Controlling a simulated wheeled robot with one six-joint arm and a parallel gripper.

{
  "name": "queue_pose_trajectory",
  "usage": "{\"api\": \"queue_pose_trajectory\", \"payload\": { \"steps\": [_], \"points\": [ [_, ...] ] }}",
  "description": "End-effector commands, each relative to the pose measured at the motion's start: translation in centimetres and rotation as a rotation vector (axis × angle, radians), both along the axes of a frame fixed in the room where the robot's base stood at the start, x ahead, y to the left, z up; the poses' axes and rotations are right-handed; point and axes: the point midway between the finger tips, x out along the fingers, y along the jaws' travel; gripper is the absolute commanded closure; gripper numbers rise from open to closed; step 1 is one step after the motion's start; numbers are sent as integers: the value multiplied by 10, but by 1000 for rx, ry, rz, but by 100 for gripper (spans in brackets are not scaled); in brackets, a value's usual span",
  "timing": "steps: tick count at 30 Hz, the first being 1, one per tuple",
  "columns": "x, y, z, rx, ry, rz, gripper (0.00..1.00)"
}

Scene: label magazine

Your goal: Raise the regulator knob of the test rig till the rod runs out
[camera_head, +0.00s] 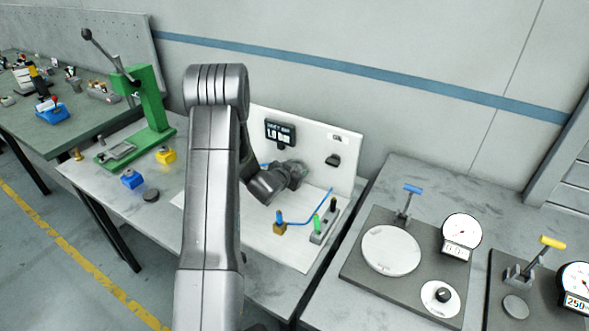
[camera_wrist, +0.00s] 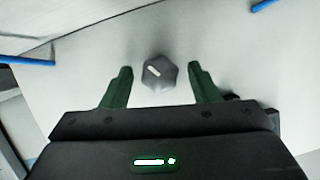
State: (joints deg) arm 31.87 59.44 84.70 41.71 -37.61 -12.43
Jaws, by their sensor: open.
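The test rig's white back panel (camera_head: 312,125) stands on the table with a dark display (camera_head: 280,133) that seems to read about 1.9 bar. The regulator knob (camera_wrist: 159,73) is grey and faceted, with a white mark pointing to the upper left in the wrist view. My gripper (camera_wrist: 160,69) is open, with its two green-dark fingers on either side of the knob and a gap to each. In the head view my gripper (camera_head: 291,175) is in front of the panel and hides the knob. I cannot make out the rod.
A blue tube (camera_head: 312,219) runs across the rig's base to a grey block (camera_head: 323,228) with green and black parts. A brass block (camera_head: 279,228) stands left of it. A green press (camera_head: 153,100) is to the left, and a gauge table (camera_head: 415,172) to the right.

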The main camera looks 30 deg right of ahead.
Motion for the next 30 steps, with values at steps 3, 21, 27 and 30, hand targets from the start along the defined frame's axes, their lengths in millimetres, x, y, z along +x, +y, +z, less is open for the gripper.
{"api": "queue_pose_trajectory", "payload": {
  "steps": [3, 21, 27, 30],
  "points": [
    [0, 0, 0, 0, 0, 0, 45],
    [0, -1, -4, 15, -35, 0, 89],
    [0, -1, -5, 47, -101, -1, 89],
    [-1, -1, -5, 64, -134, -1, 89]
  ]
}}
